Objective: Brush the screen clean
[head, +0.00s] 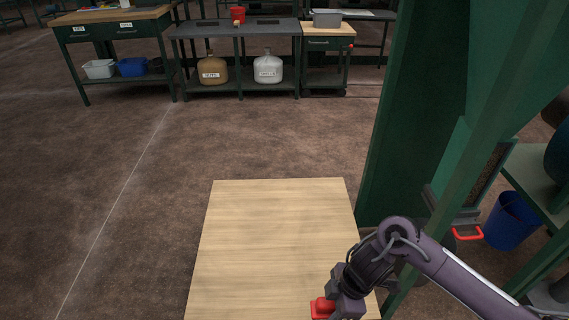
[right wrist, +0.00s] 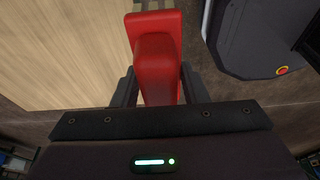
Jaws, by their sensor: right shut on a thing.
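A red object (head: 322,308), likely the brush, is at the bottom of the head view by the right front of the wooden table top. My right gripper (head: 338,300) is shut on it. In the right wrist view the red block-like handle (right wrist: 155,60) sits between the two dark fingers of my right gripper (right wrist: 157,88). A dark, tilted panel in a green frame (head: 486,180), perhaps the screen, is at the right behind a green post. A red handle (head: 467,234) is below it. My left gripper is not in view.
The pale wooden table top (head: 270,235) is bare where it shows. The green post (head: 450,170) stands close beside my right arm. A blue bin (head: 511,220) stands at right. Workbenches (head: 237,30) with jugs are far back, across open floor.

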